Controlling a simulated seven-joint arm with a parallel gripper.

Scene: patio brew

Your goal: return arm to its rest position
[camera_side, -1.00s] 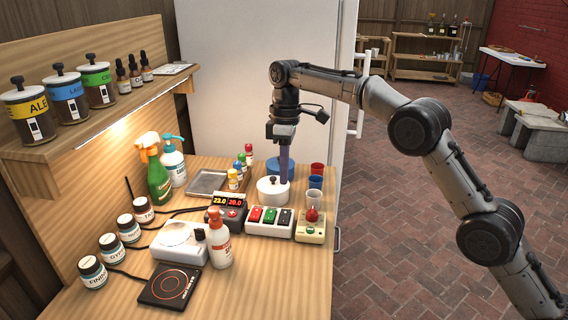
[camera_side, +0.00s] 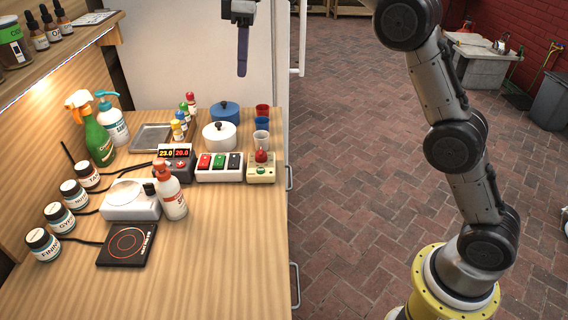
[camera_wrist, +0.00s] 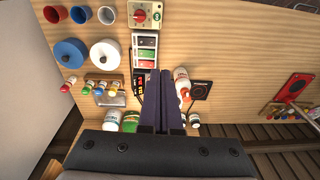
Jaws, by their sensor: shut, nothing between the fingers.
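My gripper (camera_side: 242,74) hangs high above the back right of the wooden bench (camera_side: 240,255), pointing down, with its dark purple fingers together and empty. In the side view it is above and apart from the white lidded pot (camera_side: 219,135) and the blue pot (camera_side: 224,111). In the wrist view the closed fingers (camera_wrist: 156,74) reach over the bench, with the white pot (camera_wrist: 104,54) and blue pot (camera_wrist: 70,53) to their left. My arm's upper part runs out of the top of the side view.
A switch box (camera_side: 219,167), a red-knobbed box (camera_side: 261,170) and cups (camera_side: 261,139) stand near the bench's right edge. Bottles, jars, a scale (camera_side: 131,200) and a hot plate (camera_side: 127,244) fill the left. The front right bench top is clear. A shelf (camera_side: 60,60) overhangs the left.

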